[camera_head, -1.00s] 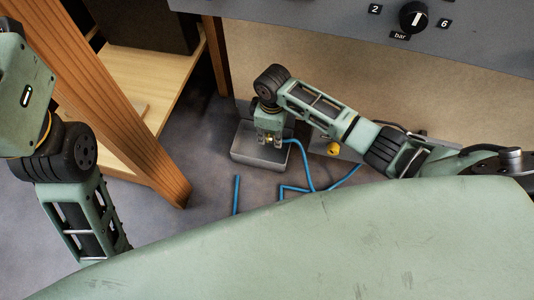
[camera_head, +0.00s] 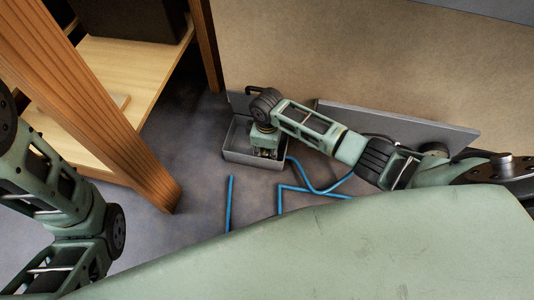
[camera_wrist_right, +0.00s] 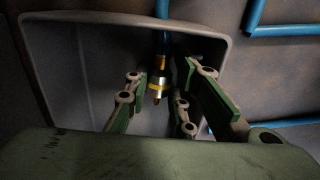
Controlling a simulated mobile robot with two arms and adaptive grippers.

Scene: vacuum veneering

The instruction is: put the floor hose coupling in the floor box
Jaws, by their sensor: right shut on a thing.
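The grey floor box (camera_head: 250,160) stands open-topped on the floor near the panel. My right gripper (camera_head: 266,152) points down into its right part. In the right wrist view, the gripper (camera_wrist_right: 162,76) is shut on the floor hose coupling (camera_wrist_right: 158,88), a dark and brass fitting with a yellow band. The coupling is on the end of a blue hose (camera_wrist_right: 162,10), seen with the box wall (camera_wrist_right: 52,70) around it. Whether it touches the box floor I cannot tell. In the head view the gripper hides the coupling. My left arm shows at the left, but its gripper does not.
A wooden shelf unit (camera_head: 125,70) with a slanting post (camera_head: 100,110) stands to the left of the box. Blue hose (camera_head: 318,188) lies on the floor to the right, with a straight blue piece (camera_head: 230,203) in front. A tan panel (camera_head: 350,60) rises behind.

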